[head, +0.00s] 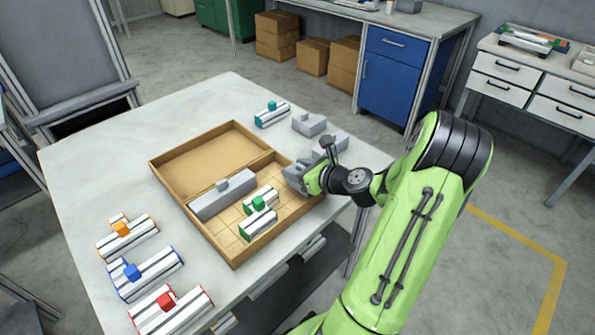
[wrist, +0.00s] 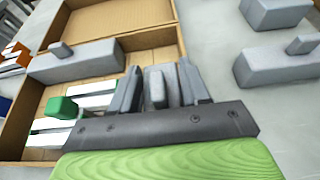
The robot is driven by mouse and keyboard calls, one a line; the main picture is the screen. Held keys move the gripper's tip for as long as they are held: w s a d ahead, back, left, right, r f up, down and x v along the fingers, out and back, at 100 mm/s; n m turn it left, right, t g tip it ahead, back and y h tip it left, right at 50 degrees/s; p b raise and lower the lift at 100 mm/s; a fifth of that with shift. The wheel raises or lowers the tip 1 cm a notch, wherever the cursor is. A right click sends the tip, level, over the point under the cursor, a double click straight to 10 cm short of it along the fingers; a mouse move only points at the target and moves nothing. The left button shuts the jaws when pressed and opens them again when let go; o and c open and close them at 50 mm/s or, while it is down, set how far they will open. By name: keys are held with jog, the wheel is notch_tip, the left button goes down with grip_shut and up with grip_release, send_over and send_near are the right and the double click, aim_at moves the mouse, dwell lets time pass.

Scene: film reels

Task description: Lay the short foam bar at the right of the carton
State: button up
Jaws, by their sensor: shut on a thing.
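The open cardboard carton (head: 160,178) lies on the table, with its lid part folded back. My gripper (head: 299,176) is over the carton's right side, near the right wall. In the wrist view its grey fingers (wrist: 158,85) are closed around a small grey block, the short foam bar (wrist: 156,90). Most of the bar is hidden by the fingers and palm, so I cannot tell whether it touches the carton floor. A long grey foam bar (head: 223,199) with a knob lies along the carton's left side. A white-and-green reel piece (head: 259,222) sits between.
Two loose grey foam blocks (head: 310,124) (wrist: 280,62) lie on the table right of the carton. A teal-knobbed piece (head: 271,114) is behind it. Orange (head: 126,236), blue (head: 144,273) and red (head: 171,311) pieces stand at the table's left front.

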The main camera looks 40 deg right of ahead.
jog(key=shift+f, duration=0.6)
jog(key=o, duration=1)
